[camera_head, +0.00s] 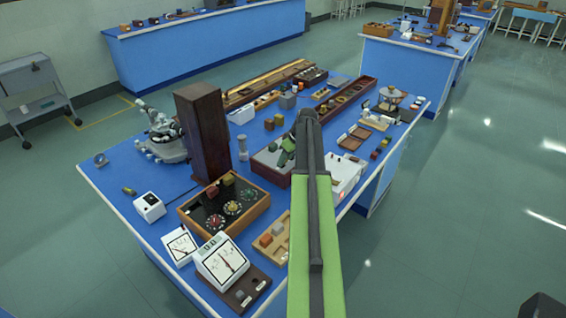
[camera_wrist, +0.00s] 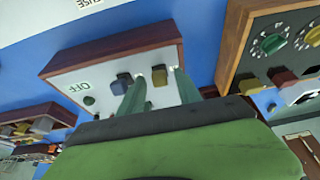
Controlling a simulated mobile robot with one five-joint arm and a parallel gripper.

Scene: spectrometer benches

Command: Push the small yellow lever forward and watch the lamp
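The small yellow lever (camera_wrist: 159,76) stands on the pale sloping face of a wood-sided box (camera_wrist: 85,75) in the wrist view. My gripper (camera_wrist: 160,84) is over that face, its two green fingers apart, with the lever appearing between their tips. I cannot tell whether a finger touches it. A dark blue-grey knob (camera_wrist: 121,84) is beside the left finger, and a green button (camera_wrist: 89,100) is near the "OFF" label. In the head view my gripper (camera_head: 285,153) reaches over the box, and my arm hides part of it. I cannot identify the lamp with certainty.
A red light (camera_head: 341,196) glows on a white unit right of my arm. A wooden dial box (camera_head: 240,216) stands to the left, and a tall dark wooden column (camera_head: 203,130) behind it. White meters (camera_head: 222,262) stand at the near bench edge. The bench is crowded.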

